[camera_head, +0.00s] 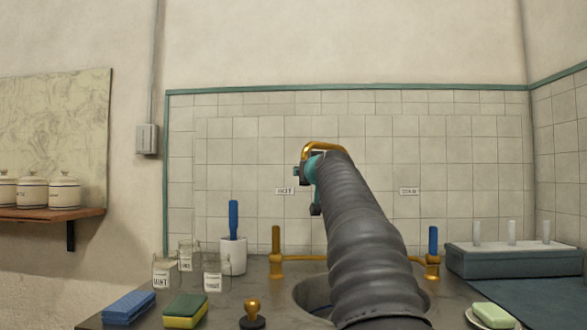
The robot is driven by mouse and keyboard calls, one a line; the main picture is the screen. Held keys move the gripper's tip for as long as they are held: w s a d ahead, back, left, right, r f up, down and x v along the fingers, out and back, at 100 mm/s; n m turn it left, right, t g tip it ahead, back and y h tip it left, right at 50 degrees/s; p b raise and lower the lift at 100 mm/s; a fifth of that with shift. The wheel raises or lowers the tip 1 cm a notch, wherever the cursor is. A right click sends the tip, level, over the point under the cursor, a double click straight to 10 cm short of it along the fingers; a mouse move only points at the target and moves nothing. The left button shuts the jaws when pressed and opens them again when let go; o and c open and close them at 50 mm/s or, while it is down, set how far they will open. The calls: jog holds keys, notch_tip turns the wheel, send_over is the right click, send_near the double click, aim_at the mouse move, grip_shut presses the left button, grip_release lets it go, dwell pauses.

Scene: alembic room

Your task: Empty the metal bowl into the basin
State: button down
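The round metal basin (303,292) is sunk in the counter at the front middle, and my dark ribbed arm covers most of it. My gripper (308,188) is at the far end of the arm, raised above the basin in front of the tiled wall. Only a few teal and dark parts of it show past the arm. I cannot see its fingertips clearly or whether it holds anything. I do not see the metal bowl; the arm could be hiding it. A gold spout (322,146) curves just above the gripper.
Gold taps (276,252) (433,252) stand either side of the basin. Glass jars (167,273), a white cup (233,257), sponges (185,310) and a gold-knobbed stopper (252,314) are at left. A grey rack (512,262) and a soap dish (493,318) are at right.

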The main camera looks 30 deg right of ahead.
jog(key=shift+w, duration=0.2)
dwell(0.3)
jog(key=c, duration=0.8)
grip_release()
jog(key=shift+c, duration=0.2)
jog(key=v, duration=1.2)
jog(key=shift+s+r, duration=0.1)
